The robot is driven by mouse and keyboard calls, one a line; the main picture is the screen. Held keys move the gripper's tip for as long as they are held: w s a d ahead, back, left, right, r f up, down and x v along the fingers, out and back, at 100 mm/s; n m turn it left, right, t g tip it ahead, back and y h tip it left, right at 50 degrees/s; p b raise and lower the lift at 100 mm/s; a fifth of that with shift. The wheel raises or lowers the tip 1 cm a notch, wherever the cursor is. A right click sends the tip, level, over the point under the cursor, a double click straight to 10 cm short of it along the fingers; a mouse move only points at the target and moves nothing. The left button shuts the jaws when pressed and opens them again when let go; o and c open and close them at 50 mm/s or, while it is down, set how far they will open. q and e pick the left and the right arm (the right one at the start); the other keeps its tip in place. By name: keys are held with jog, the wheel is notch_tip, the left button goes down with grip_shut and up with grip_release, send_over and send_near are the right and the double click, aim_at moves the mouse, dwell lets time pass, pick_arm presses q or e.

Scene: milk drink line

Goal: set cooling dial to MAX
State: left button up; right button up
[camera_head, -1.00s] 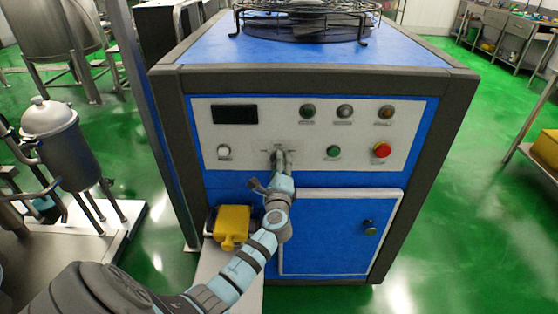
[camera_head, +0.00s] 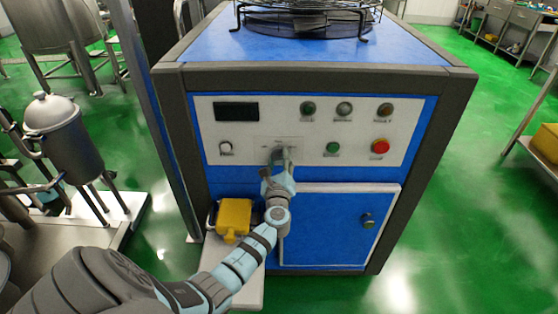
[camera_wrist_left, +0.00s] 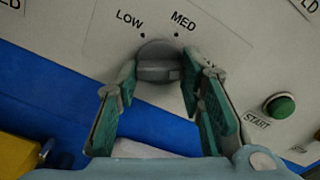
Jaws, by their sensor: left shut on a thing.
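The cooling dial (camera_wrist_left: 158,62) is a round grey knob on the white control panel (camera_head: 400,108) of the blue machine. In the left wrist view it lies between the fingertips of my left gripper (camera_wrist_left: 160,74), which is shut on it from both sides. The labels LOW (camera_wrist_left: 130,19) and MED (camera_wrist_left: 184,21) are readable around the dial; a third label to the right is mostly hidden by a finger. I cannot tell which mark the dial points to. In the head view my left gripper (camera_head: 280,160) covers most of the dial. My right gripper is not in view.
A green START button (camera_wrist_left: 280,105) is right of the dial. A red button (camera_head: 380,146), other round buttons and a dark display (camera_head: 236,111) share the panel. A yellow container (camera_head: 234,214) stands below left, beside the blue door (camera_head: 325,225).

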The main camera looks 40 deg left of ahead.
pick_arm(q)
jog(key=shift+r, duration=0.35)
jog(key=o, duration=0.9)
jog(key=shift+o, duration=1.2)
jog(key=shift+w+f, duration=0.1)
jog(key=shift+f, duration=0.15)
jog(key=v, duration=1.2)
jog(key=shift+d+f, duration=0.1)
